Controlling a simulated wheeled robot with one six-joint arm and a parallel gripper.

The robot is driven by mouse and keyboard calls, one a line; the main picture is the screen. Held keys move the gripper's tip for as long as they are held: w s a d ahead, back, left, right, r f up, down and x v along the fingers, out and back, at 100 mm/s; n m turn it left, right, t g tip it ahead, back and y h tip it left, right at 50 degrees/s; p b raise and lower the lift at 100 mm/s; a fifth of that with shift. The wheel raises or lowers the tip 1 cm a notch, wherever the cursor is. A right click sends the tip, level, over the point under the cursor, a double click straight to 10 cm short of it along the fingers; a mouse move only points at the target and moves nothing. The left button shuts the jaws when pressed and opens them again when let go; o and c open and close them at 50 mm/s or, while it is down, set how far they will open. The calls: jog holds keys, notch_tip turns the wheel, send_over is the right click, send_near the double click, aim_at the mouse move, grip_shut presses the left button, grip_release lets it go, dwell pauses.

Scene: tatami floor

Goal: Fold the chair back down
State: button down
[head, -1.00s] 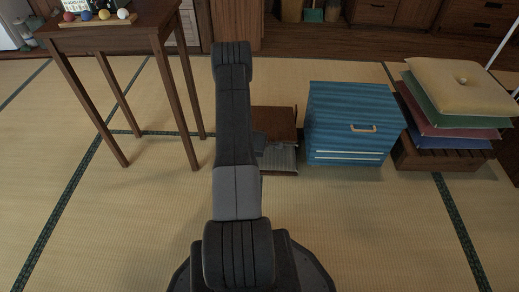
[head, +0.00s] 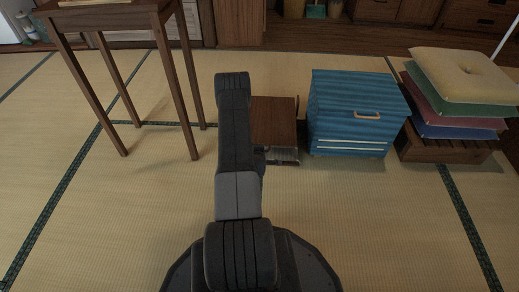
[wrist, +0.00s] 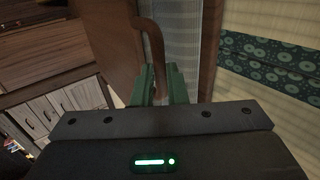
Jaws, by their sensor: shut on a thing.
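The low chair's brown wooden back panel (head: 275,122) shows in the head view just right of my arm. A narrow strip of its grey woven seat (head: 284,156) shows at the near edge of the panel. In the wrist view, a brown panel (wrist: 105,40) and a grey ribbed surface (wrist: 181,38) fill the middle. A bent brown bar (wrist: 152,38) runs down between the green fingers of my gripper (wrist: 160,84), which is shut on it. My arm hides my gripper and part of the chair in the head view.
A blue striped box (head: 358,112) stands close to the right of the chair. Stacked cushions (head: 470,80) on a slatted wooden base (head: 440,148) stand farther right. A tall wooden table (head: 110,15) stands to the left. The near tatami (head: 400,220) is clear.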

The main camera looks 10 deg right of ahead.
jog(key=shift+s+a+f, duration=0.1)
jog(key=shift+s+f, duration=0.05)
jog(key=shift+f, duration=0.55)
jog(key=shift+s+f, duration=0.15)
jog(key=shift+f, duration=0.55)
jog(key=c, duration=1.5)
grip_release()
jog(key=shift+f, duration=0.25)
jog(key=shift+o, duration=0.2)
jog(key=shift+s+r, duration=0.1)
jog(key=shift+r, duration=0.05)
jog(key=p+v, duration=0.5)
jog(key=v, duration=0.8)
jog(key=shift+s+r+t, duration=0.2)
jog(key=shift+r+t, duration=0.05)
jog(key=shift+t, duration=0.05)
jog(key=shift+w, duration=0.1)
